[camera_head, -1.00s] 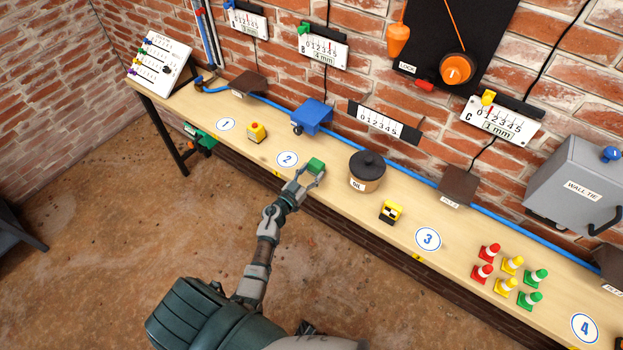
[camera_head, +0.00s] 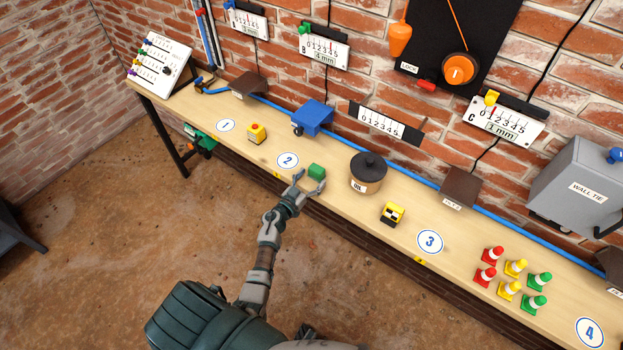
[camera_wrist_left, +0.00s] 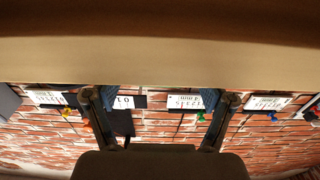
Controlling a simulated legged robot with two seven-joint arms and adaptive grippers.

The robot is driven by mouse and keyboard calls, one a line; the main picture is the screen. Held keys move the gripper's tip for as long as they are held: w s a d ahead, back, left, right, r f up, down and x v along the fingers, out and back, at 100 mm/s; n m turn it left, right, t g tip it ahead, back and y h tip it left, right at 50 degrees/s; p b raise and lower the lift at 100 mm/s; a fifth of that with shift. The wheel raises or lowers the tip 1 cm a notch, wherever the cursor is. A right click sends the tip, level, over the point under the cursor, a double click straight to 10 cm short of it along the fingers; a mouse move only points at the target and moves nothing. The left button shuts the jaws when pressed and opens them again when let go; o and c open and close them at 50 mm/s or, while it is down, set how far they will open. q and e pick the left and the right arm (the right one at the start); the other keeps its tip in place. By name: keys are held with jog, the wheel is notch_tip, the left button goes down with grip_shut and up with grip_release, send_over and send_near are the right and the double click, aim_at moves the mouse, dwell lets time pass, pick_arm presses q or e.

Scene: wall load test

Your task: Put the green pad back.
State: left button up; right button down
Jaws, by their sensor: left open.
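The green pad (camera_head: 316,171) is a small green block standing on the wooden bench, right of the round mark 2 and left of the oil pot. My left gripper (camera_head: 310,186) is open, with its two fingers spread just in front of the pad on the near side. The pad appears free of the fingers, though contact is hard to judge at this size. In the left wrist view the open fingers (camera_wrist_left: 160,98) have nothing between them that I can make out, and the pad does not show there. My right gripper is in neither view.
The oil pot (camera_head: 368,172) stands right of the pad. A yellow and black block (camera_head: 392,214) and several coloured cones (camera_head: 509,290) stand farther right. A blue hose runs along the wall.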

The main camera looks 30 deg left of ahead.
pick_arm(q)
jog(key=s+a, duration=0.1)
jog(key=s, duration=1)
jog(key=shift+s+f+p, duration=0.3)
jog(key=shift+s, duration=0.1)
jog(key=s+d+f+n+g+y, duration=0.1)
jog(key=s+d+f+g, duration=0.15)
jog(key=f, duration=0.65)
jog(key=s+d+f+g, duration=0.2)
jog(key=s+f, duration=0.2)
jog(key=f, duration=0.5)
jog(key=s+d+f+n+g+y, duration=0.1)
jog(key=s+d+f+g, duration=0.2)
jog(key=f, duration=0.7)
jog(key=s+d+f+m+g, duration=0.1)
jog(key=s+f+g, duration=0.2)
jog(key=s+f, duration=0.3)
jog(key=s+d+f+m+g, duration=0.1)
jog(key=s+f, duration=0.5)
jog(key=s, duration=1)
jog(key=s+d+f+m+g, duration=0.1)
jog(key=s+d+f+g, duration=0.2)
jog(key=s, duration=0.9)
notch_tip(320, 180, down, 3)
jog(key=g, duration=0.3)
jog(key=shift+m, duration=0.3)
